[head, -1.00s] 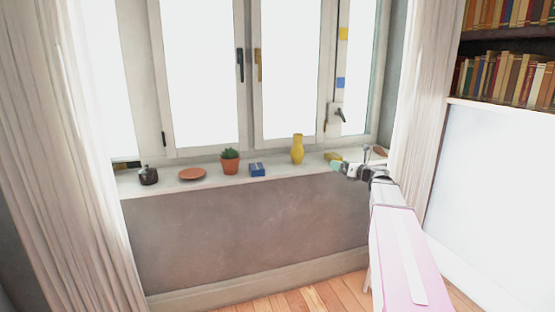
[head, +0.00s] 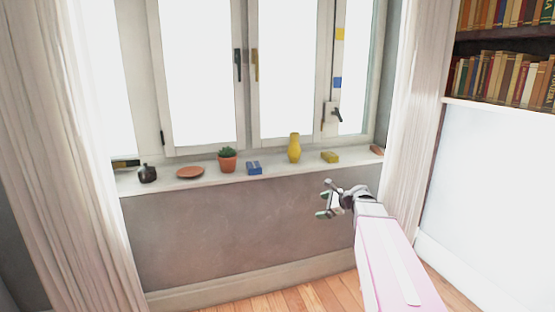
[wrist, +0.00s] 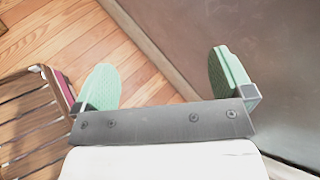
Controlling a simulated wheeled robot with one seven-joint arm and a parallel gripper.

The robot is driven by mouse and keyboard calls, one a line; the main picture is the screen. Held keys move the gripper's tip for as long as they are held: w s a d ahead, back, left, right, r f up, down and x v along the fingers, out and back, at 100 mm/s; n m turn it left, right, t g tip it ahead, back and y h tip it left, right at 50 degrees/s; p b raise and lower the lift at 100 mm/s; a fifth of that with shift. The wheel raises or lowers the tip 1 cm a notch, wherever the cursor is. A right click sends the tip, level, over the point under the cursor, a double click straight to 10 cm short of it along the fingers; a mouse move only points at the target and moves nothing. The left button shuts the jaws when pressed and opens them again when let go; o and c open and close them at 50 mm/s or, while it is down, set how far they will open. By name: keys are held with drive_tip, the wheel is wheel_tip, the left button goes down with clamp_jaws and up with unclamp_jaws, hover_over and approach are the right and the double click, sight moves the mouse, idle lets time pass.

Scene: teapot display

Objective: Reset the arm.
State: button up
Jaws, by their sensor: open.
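My gripper (head: 325,199) is in front of the wall below the window sill, at the right of the head view. In the wrist view, its two green finger pads (wrist: 165,85) are wide apart with nothing between them. A small dark teapot (head: 148,174) stands at the left end of the sill (head: 210,185), well away from my gripper. Part of my pink arm fills the lower right of the head view.
The sill also holds a brown dish (head: 190,172), a potted plant (head: 227,160), a blue box (head: 254,168), a yellow vase (head: 294,148) and a yellow block (head: 330,157). Curtains (head: 60,150) hang at both sides. A slatted wooden thing (wrist: 35,120) shows in the wrist view.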

drive_tip(key=s+f+n+g+h, duration=0.6)
drive_tip(key=s+f+n+h, duration=0.3)
drive_tip(key=s+f+n, duration=0.7)
drive_tip(key=s+n, duration=0.2)
drive_tip(key=s, duration=0.2)
drive_tip(key=shift+a+n+g, duration=0.3)
